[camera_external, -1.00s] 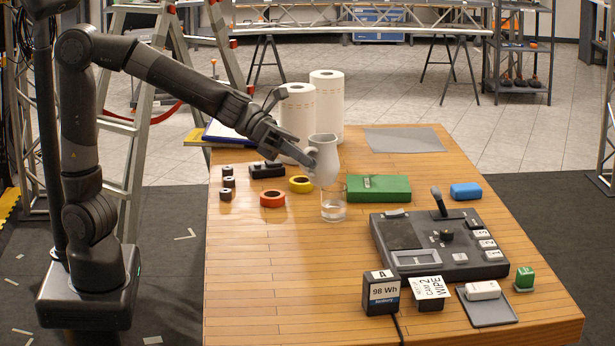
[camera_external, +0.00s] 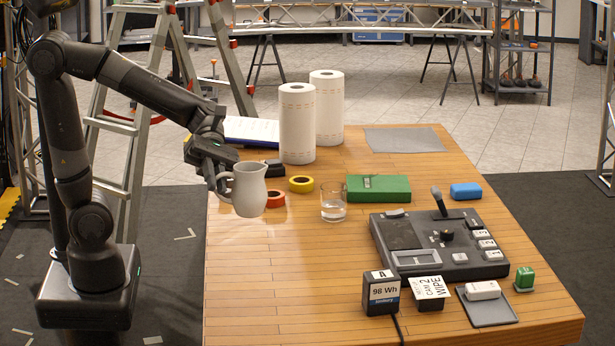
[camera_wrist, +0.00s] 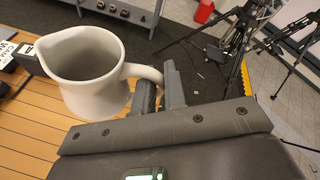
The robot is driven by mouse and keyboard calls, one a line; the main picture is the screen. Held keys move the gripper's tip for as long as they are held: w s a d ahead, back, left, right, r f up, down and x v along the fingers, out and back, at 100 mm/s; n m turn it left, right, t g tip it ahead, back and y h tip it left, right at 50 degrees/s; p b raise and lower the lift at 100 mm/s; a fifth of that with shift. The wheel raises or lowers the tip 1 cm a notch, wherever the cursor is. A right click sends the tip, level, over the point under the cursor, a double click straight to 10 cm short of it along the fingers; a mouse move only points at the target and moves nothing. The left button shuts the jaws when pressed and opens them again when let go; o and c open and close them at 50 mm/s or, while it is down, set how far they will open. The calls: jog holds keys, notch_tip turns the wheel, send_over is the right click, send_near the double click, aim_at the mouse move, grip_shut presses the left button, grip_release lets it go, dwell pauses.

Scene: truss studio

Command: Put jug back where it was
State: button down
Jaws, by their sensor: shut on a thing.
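The white jug (camera_external: 246,190) hangs upright, or nearly so, over the left part of the wooden table. My gripper (camera_external: 216,180) is shut on its handle, on the jug's left side. In the wrist view the jug (camera_wrist: 92,75) shows its open mouth, with no liquid seen in it, and my gripper's fingers (camera_wrist: 160,92) close on the handle. A clear glass (camera_external: 333,203) stands on the table right of the jug, with what looks like some water in it. I cannot tell the gap between jug and tabletop exactly.
An orange tape roll (camera_external: 276,199) and a yellow one (camera_external: 301,184) lie near the jug. Two paper rolls (camera_external: 297,125) stand behind. A green box (camera_external: 378,188) and a control panel (camera_external: 438,245) lie to the right. The table's front left (camera_external: 270,285) is clear.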

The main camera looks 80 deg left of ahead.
jog(key=s+f+m+g, duration=0.2)
jog(key=s+f, duration=0.2)
jog(key=f, duration=0.3)
jog(key=shift+w+a+f, duration=1.1)
jog(key=shift+w+f, duration=0.5)
jog(key=shift+f, duration=0.25)
jog(key=shift+w+a+f, duration=1.05)
jog(key=shift+w+f, duration=0.5)
jog(key=shift+f, duration=0.35)
jog(key=shift+w+a+f, duration=1.1)
jog(key=shift+w+f, duration=0.5)
jog(key=shift+f, duration=0.25)
jog(key=c, duration=1.5)
grip_release()
jog(key=shift+f, duration=0.1)
